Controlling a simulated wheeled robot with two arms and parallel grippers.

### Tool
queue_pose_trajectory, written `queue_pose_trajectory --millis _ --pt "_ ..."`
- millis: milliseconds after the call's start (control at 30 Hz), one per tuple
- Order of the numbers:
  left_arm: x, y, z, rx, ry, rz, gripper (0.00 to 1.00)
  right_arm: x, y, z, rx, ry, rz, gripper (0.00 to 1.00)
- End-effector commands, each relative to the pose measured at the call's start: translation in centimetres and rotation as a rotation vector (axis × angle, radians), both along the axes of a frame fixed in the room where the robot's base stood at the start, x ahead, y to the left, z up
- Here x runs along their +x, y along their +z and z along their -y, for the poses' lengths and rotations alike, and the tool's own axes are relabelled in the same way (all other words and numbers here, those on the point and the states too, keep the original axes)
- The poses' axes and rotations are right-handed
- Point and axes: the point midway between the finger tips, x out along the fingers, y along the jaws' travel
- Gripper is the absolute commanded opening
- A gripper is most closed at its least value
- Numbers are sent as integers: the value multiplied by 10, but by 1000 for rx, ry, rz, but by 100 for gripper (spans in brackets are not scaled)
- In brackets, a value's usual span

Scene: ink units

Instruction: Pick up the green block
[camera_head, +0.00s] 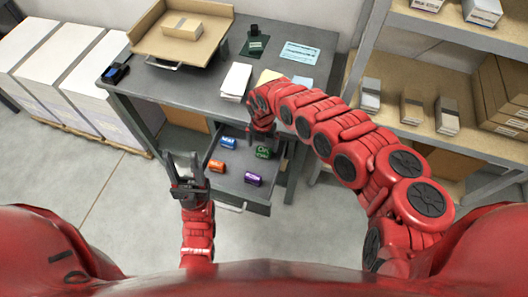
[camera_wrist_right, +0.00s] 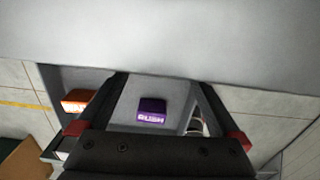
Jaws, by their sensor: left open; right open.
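The green block (camera_head: 264,152) lies in the open drawer (camera_head: 232,190) of the grey desk, at the drawer's right rear. My right gripper (camera_head: 262,138) is open and reaches down just behind it, at the desk's front edge. In the right wrist view the open jaws (camera_wrist_right: 160,80) frame a purple block (camera_wrist_right: 151,110) marked "RUSH", with nothing held; I cannot make out the green block there. My left gripper (camera_head: 183,163) is open and empty, to the left of the drawer.
A blue block (camera_head: 228,142), an orange block (camera_head: 217,166) and the purple block (camera_head: 253,179) share the drawer. The desk top (camera_head: 205,90) overhangs the drawer's rear and carries papers and a cardboard tray (camera_head: 150,42). Shelving (camera_head: 455,150) stands at right.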

Motion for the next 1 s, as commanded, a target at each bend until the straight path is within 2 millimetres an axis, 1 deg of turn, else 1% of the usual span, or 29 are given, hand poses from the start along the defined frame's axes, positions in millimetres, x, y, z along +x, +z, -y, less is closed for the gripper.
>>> queue_pose_trajectory --millis 67,267,333,400,567,767,800,867,1000 --pt "0 3 0 0 0 0 50 -1 -4 -1 3 -1 -1 100" --pt "0 9 0 0 0 0 50 -1 -26 2 3 -3 1 100" --pt "0 5 0 0 0 0 50 -2 -38 0 4 -1 -1 100" --pt "0 4 0 0 0 0 50 -2 -44 1 3 -3 -2 100" --pt "0 3 0 0 0 0 50 0 -49 3 0 -3 2 100" --pt "0 3 0 0 0 0 50 0 -49 3 0 -3 2 100" --pt "0 3 0 0 0 0 50 0 -49 3 0 -3 2 96" --pt "0 3 0 0 0 0 50 0 -49 3 0 -3 2 86" --pt "0 3 0 0 0 0 50 0 -49 3 2 -3 1 60"
